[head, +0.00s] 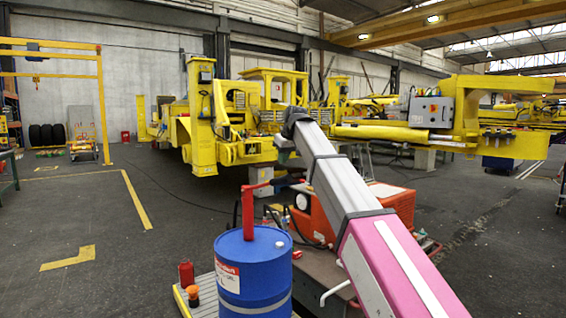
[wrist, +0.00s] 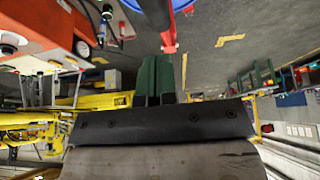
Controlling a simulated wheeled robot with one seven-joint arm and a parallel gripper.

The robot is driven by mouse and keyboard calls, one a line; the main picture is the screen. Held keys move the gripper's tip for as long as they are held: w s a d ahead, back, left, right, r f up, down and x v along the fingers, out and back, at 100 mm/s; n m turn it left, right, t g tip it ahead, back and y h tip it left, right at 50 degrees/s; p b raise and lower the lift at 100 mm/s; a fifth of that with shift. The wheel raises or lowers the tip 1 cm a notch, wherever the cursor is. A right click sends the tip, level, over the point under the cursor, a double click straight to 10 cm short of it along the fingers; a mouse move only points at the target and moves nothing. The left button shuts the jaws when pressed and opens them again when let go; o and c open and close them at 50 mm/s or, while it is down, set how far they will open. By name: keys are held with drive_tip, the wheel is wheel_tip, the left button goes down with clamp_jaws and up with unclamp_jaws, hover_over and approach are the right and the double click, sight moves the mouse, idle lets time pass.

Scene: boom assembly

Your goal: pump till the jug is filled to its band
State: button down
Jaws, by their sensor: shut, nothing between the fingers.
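A blue drum (head: 255,272) stands at the bottom middle of the head view, with a label on its side. A red hand pump (head: 248,205) rises from its top, with a lever pointing right. In the wrist view the red pump part (wrist: 168,38) shows beyond the fingertips. My gripper (wrist: 156,62) has green fingers, shut together and empty, apart from the pump as far as I can see. In the head view my arm hides most of the gripper. I cannot make out a jug with a band or its liquid level in either view.
A red can (head: 187,273) and an orange-topped item (head: 192,293) stand on a yellow-edged platform left of the drum. An orange machine (head: 392,200) is behind my arm. Yellow boom structures (head: 205,120) fill the back.

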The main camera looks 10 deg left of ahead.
drive_tip(key=shift+f, duration=0.15)
wheel_tip(320, 180, down, 20)
drive_tip(key=r, duration=0.1)
wheel_tip(320, 180, up, 19)
drive_tip(key=shift+r, duration=0.2)
idle(1.7)
idle(1.5)
